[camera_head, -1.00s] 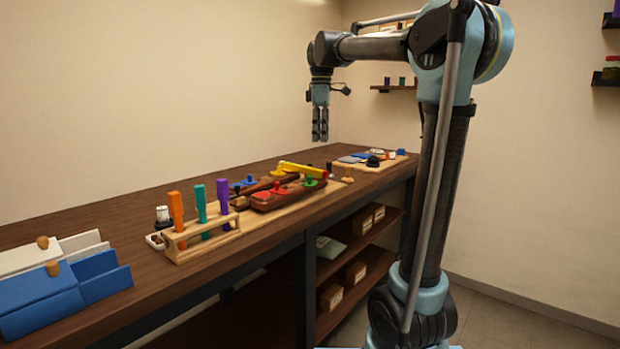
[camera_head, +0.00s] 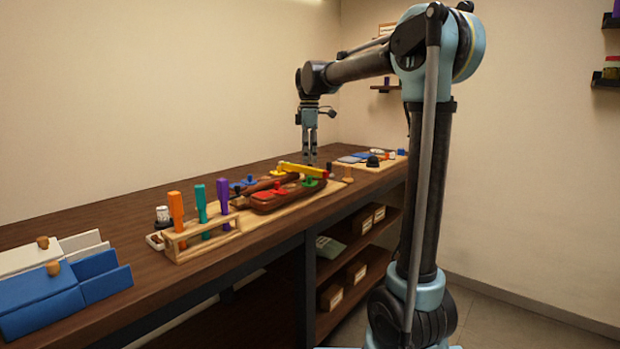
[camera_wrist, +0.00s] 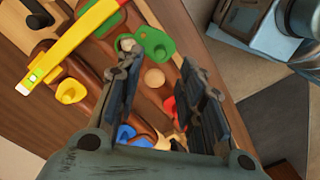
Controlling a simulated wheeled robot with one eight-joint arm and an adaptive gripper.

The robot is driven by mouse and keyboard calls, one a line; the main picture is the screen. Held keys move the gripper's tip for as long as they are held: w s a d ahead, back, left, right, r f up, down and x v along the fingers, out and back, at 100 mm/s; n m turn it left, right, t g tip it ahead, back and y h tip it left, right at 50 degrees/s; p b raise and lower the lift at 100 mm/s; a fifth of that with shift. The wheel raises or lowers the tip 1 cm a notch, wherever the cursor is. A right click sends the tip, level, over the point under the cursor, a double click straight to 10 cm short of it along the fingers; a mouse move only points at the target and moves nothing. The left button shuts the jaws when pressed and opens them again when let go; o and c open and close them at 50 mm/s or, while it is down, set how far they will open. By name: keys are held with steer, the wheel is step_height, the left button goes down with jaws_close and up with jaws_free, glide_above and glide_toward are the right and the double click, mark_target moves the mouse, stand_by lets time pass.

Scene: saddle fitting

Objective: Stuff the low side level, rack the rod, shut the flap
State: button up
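My gripper (camera_head: 310,160) hangs pointing down above the saddle at the middle of the bench. In the wrist view its fingers (camera_wrist: 162,72) are apart with nothing held between them. The brown saddle (camera_head: 287,199) carries red (camera_head: 278,187), green (camera_head: 309,181), blue and yellow knobbed flaps. A yellow level (camera_head: 300,169) lies across the saddle; it also shows in the wrist view (camera_wrist: 72,40). Orange (camera_head: 176,212), teal (camera_head: 201,204) and purple (camera_head: 223,194) handled rods stand in a wooden rack (camera_head: 207,243). Part of the saddle is hidden by my fingers in the wrist view.
A blue box (camera_head: 40,301) and a white box (camera_head: 22,261) stand at the near left end. A small white-topped jar (camera_head: 162,214) stands behind the rack. A board (camera_head: 365,166) with small items lies at the far end.

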mark_target(311, 180)
step_height(311, 180, down, 8)
steer(key=shift+s+r, duration=0.15)
steer(key=shift+c, duration=0.5)
jaws_close()
